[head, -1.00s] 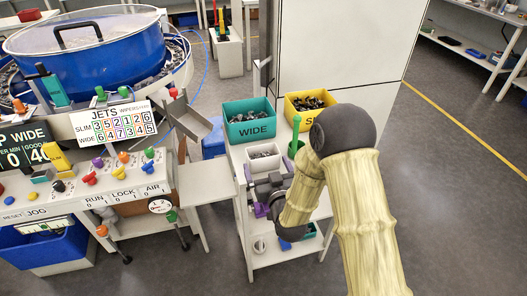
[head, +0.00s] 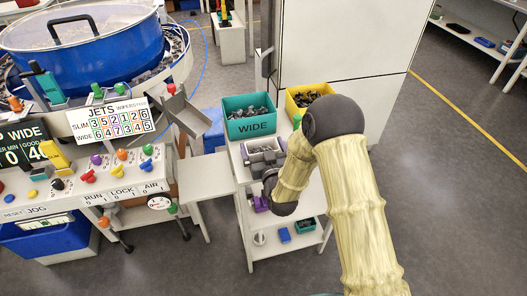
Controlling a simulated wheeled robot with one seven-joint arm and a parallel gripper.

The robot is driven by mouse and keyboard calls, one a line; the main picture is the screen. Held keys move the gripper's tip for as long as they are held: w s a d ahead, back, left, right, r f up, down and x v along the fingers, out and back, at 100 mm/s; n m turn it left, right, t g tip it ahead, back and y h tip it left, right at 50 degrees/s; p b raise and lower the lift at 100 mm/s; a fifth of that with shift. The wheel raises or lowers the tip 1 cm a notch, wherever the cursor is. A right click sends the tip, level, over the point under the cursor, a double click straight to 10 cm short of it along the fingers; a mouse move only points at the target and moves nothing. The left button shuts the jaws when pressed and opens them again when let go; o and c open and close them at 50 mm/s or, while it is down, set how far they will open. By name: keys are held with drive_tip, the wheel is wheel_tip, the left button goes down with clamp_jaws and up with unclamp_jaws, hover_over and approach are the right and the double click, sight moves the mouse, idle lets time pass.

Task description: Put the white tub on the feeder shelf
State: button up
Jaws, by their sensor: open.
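The white tub (head: 265,146), holding small grey parts, stands on the white cart's top (head: 238,180), in front of the teal WIDE bin (head: 249,126). My gripper (head: 250,180), with purple fingers and a dark body, is open at the tub's near side. One purple finger shows close to the tub's left edge; the rest of the grip area is partly hidden by the wrist. I cannot tell whether the fingers touch the tub. A bare white shelf (head: 205,175) juts out between the machine and the cart; it may be the feeder shelf.
A yellow bin (head: 299,101) stands beside the teal bin, partly behind my arm. A grey chute (head: 188,112) hangs above the white shelf. The machine's control panel (head: 100,185) with knobs is at left. Small items lie on the cart's lower shelf.

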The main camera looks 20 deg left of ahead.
drive_tip(key=shift+w, duration=0.1)
drive_tip(key=shift+s+a, duration=0.3)
drive_tip(key=shift+s, duration=0.35)
drive_tip(key=shift+w+d, duration=0.1)
drive_tip(key=c, duration=0.8)
drive_tip(key=shift+w+r, duration=0.1)
drive_tip(key=shift+r, duration=0.45)
wheel_tip(320, 180, up, 9)
